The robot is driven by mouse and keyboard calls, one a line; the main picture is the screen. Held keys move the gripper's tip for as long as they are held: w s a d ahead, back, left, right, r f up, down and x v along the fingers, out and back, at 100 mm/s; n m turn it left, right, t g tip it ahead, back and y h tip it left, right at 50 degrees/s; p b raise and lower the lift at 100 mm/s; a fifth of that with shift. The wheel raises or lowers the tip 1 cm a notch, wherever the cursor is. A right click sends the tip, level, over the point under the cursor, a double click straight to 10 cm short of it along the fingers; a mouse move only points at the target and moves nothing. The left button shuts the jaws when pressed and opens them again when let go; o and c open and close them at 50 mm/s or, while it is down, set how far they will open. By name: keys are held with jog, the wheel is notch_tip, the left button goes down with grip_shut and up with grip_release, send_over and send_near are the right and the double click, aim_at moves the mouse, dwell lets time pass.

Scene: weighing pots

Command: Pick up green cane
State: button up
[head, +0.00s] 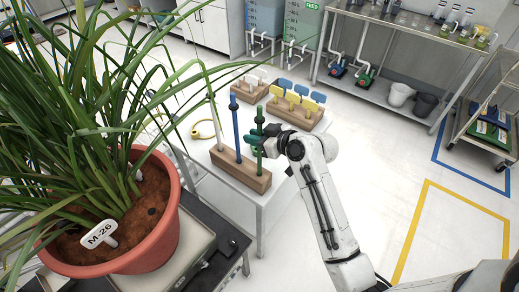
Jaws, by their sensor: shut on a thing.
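The green cane (259,164) stands upright in a wooden block (233,171) on a white table. It is at the right end of the block, beside a blue cane (236,127) and a white cane (214,122) to its left. My gripper (258,132) reaches in from the right and is shut on the upper part of the green cane. The cane's lower end is at the block; I cannot tell how deep it sits. The fingers are small and partly hidden by the wrist.
A large potted plant (150,232) labelled M-26 stands on a scale at the left, its leaves reaching toward the canes. Behind the canes, wooden blocks hold yellow tags (293,100) and blue tags (301,88). A yellow ring (203,129) lies on the table.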

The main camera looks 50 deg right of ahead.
grip_shut()
jog(key=shift+r, duration=0.1)
notch_tip(320, 180, up, 10)
jog(key=p, duration=0.8)
jog(key=shift+s+f, duration=0.1)
jog(key=shift+f, duration=0.1)
